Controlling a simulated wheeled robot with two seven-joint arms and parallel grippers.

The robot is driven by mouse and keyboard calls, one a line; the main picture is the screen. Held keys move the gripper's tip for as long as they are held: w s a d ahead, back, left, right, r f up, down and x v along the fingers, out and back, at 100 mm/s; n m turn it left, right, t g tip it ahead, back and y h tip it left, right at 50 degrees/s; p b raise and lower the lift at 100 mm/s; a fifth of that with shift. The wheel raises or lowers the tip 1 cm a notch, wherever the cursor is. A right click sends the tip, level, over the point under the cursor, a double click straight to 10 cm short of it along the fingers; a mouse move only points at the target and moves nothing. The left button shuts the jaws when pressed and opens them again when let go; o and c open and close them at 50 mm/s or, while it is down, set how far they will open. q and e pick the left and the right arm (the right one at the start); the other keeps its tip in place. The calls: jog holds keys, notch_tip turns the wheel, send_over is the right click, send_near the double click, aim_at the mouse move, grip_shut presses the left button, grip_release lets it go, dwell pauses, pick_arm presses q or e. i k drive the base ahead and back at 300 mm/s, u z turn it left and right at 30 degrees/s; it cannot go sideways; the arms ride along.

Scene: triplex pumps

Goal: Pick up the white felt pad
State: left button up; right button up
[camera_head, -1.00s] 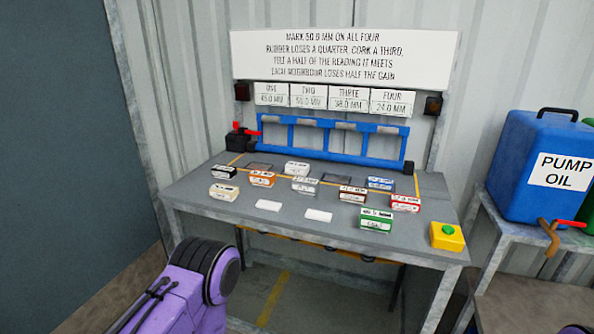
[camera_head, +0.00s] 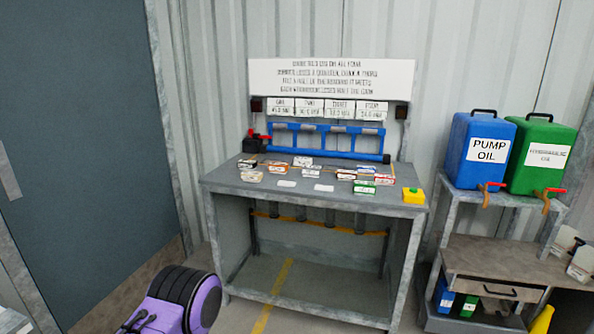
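Several small labelled blocks stand on the grey workbench (camera_head: 225,178), in white, orange, blue, red, green and brown. Two white-topped blocks (camera_head: 302,161) (camera_head: 252,176) are among them, and two flat white pieces (camera_head: 287,183) (camera_head: 324,187) lie near the front edge. The labels are too small to read, so I cannot tell which is the felt pad. A purple and black link of my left arm shows at the bottom left, well short of the bench. Neither gripper is in view.
A blue rack (camera_head: 327,140) stands at the back of the bench, below a white sign (camera_head: 330,80). A yellow box with a button (camera_head: 413,196) sits at the front right corner. Blue (camera_head: 478,160) and green (camera_head: 540,162) jugs stand on a shelf at right. The floor in front is clear.

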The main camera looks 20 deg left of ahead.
aim_at(298, 161)
jog(key=u, duration=0.7)
jog(key=i, duration=1)
jog(key=z, duration=0.2)
